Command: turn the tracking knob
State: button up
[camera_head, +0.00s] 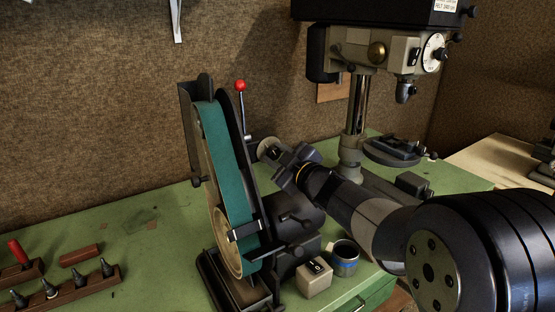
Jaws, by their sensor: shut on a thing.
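The tracking knob (267,148) is a small pale round knob on the right side of the belt grinder, near its upper part. The belt grinder (222,165) stands upright on the green bench with a teal abrasive belt. My gripper (276,153) comes in from the right and is shut on the knob. The fingers cover part of the knob's right side. A lever with a red ball (240,86) rises just above and left of the knob.
A drill press (353,120) stands behind my arm. A switch box (314,277) and a metal cup (345,259) sit at the grinder's base. A rack of bits (80,289) lies at the lower left. The green bench (150,215) left of the grinder is mostly clear.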

jog(key=shift+f, duration=0.1)
dwell(0.3)
jog(key=o, duration=1)
jog(key=shift+c, duration=0.2)
jog(key=v, duration=1)
jog(key=shift+s+d+b, duration=0.2)
jog(key=shift+s+b, duration=0.15)
jog(key=shift+b, duration=0.1)
jog(key=p+x, duration=0.1)
jog(key=x, duration=1)
jog(key=shift+d, duration=0.1)
